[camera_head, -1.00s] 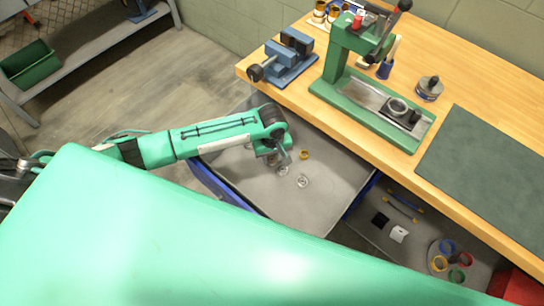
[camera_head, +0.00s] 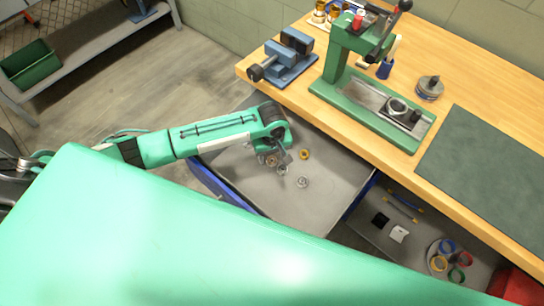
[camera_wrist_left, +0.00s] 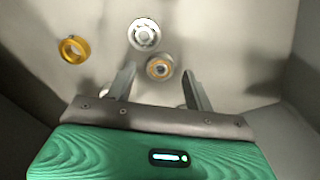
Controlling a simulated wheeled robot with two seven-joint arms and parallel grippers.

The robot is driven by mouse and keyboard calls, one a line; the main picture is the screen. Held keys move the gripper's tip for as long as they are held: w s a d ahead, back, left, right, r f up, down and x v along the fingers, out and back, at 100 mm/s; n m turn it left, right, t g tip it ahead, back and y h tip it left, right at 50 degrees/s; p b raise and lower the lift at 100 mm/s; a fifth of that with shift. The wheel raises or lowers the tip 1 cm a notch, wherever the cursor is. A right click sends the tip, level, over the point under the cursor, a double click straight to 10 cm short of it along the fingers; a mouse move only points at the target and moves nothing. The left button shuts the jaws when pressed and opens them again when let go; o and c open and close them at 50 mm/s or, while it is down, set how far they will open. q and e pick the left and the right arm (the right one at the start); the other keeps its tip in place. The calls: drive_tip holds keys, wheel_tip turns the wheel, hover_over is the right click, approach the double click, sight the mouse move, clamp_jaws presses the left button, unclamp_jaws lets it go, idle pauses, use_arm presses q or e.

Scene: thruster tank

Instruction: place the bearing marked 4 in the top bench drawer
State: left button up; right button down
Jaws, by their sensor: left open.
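The open bench drawer (camera_head: 330,205) is a grey tray with blue sides under the bench edge. My left gripper (camera_head: 277,156) is low over its left part; in the left wrist view the jaws (camera_wrist_left: 160,80) are open. A bearing with a bronze-coloured centre (camera_wrist_left: 160,67) lies on the drawer floor at the gap between the fingertips, not visibly gripped. A silver bearing (camera_wrist_left: 144,34) lies just beyond it, and a yellow ring (camera_wrist_left: 73,49) lies to the left. Another silver bearing (camera_head: 303,182) shows in the head view. No number is legible. My right gripper is out of view.
The wooden bench (camera_head: 455,75) carries a green press (camera_head: 370,110), a blue vise (camera_head: 285,60) and a dark mat (camera_head: 500,165). The drawer's front right floor is clear.

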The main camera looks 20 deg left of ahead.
sight(272, 160)
use_arm(q)
wheel_tip(272, 160, up, 11)
drive_tip(key=shift+f, duration=0.2)
idle(0.5)
